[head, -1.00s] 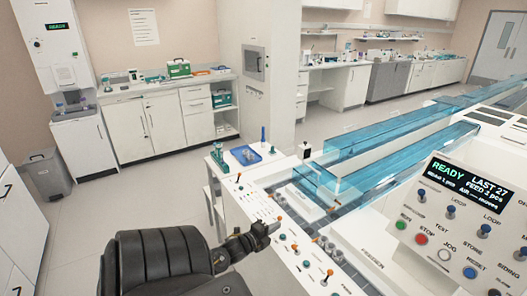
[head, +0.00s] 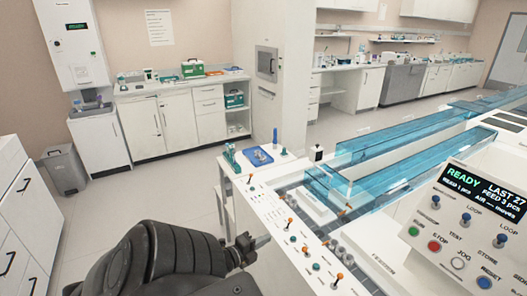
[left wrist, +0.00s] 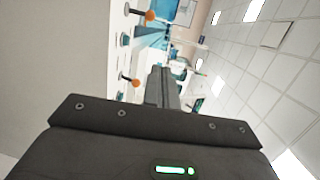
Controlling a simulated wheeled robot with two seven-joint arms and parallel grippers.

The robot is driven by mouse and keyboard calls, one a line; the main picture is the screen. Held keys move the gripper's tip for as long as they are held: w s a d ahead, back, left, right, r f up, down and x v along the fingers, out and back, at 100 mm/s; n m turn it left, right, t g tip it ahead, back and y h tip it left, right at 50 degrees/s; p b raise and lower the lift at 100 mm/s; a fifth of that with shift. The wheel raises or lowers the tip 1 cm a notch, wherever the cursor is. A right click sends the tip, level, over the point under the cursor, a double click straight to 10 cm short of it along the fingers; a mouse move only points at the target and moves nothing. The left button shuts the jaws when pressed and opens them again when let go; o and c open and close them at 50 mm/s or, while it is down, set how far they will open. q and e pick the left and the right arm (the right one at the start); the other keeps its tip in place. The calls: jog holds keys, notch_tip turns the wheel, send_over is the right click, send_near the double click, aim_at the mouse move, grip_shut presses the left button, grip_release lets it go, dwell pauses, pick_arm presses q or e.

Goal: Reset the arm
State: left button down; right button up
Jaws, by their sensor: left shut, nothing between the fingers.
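My left gripper (head: 260,242) is shut and empty, above the near left edge of the white control panel (head: 264,205). In the left wrist view its closed fingers (left wrist: 162,88) point away from the camera, with two orange-tipped levers of the panel to their left. My left arm comes in from the bottom of the head view, dark and bent. My right gripper does not show.
Clear blue track channels (head: 415,145) run back to the right behind the panel. A display console (head: 470,215) reading READY stands at the right. A blue tray (head: 259,156) lies at the panel's far end. Open floor lies to the left, with a grey bin (head: 65,170).

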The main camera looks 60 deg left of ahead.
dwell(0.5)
pick_arm(q)
jog(key=s+d+f+n+g, duration=0.1)
jog(key=s+f+n+g, duration=0.25)
jog(key=s+f, duration=0.45)
jog(key=s+f+n+g, duration=0.3)
jog(key=s+f+n, duration=0.1)
jog(key=f, duration=0.8)
jog(key=s+d+f+n+g, duration=0.1)
jog(key=s+f+n+g, duration=0.2)
jog(key=s+f, duration=0.55)
jog(key=s+d+f+n+g+h, duration=0.1)
jog(key=s+d+f+n+g, duration=0.15)
jog(key=s+d+f, duration=0.45)
jog(key=s+d+f+n+g+h, duration=0.1)
jog(key=s+d+f+g, duration=0.25)
jog(key=d+f, duration=0.5)
jog(key=w+d+f+h, duration=0.1)
jog(key=w+d, duration=0.2)
jog(key=d, duration=0.7)
jog(key=shift+w+f, duration=0.2)
jog(key=shift+f, duration=0.05)
